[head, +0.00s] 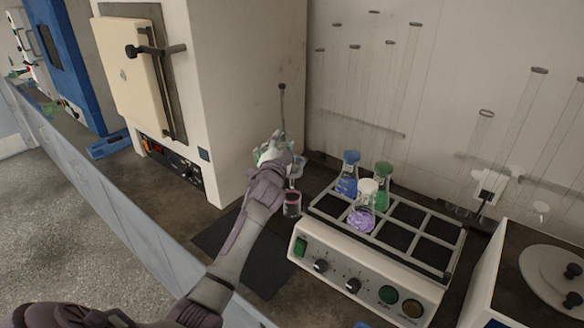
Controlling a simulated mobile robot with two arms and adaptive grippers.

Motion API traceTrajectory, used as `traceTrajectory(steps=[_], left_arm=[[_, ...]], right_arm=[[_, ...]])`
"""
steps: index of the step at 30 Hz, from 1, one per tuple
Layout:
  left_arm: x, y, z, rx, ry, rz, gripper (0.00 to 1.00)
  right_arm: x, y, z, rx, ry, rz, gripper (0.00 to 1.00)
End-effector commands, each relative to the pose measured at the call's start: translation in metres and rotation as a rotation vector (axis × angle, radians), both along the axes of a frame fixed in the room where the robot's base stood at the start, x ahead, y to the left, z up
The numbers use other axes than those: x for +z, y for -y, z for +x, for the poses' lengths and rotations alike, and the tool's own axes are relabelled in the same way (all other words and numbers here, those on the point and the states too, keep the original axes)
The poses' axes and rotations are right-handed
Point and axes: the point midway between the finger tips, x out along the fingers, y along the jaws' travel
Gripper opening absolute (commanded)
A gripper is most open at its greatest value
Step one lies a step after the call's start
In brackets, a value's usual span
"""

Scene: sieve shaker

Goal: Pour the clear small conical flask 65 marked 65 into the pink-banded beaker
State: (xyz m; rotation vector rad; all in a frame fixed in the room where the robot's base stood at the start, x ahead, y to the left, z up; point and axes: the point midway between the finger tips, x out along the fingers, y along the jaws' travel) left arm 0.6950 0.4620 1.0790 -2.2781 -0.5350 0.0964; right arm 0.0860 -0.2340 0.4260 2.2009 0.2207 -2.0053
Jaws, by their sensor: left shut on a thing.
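My left gripper (275,152) reaches over the bench and is shut on a clear glass flask (297,166), most of which the hand hides. Its marking cannot be read and its tilt is hard to tell. The pink-banded beaker (292,204) stands on the bench just below the held flask, left of the shaker. My forearm passes close along its left side. Whether any liquid is passing between them cannot be seen. My right gripper is not in view.
A shaker (345,272) with a gridded top stands to the right, holding a blue flask (347,184), a green flask (382,184) and a purple flask (362,218). A beige furnace (250,90) stands left of the hand. A dark mat (262,268) lies in front.

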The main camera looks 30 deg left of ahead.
Motion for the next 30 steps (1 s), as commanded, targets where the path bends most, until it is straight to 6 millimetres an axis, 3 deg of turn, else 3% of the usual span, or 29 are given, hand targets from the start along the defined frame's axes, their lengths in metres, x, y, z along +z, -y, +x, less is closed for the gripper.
traceTrajectory(steps=[30], left_arm=[[-0.0014, -0.0003, -0.0001, 0.0, -0.048, 0.141, 0.0]], right_arm=[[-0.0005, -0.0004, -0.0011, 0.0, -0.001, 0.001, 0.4]])
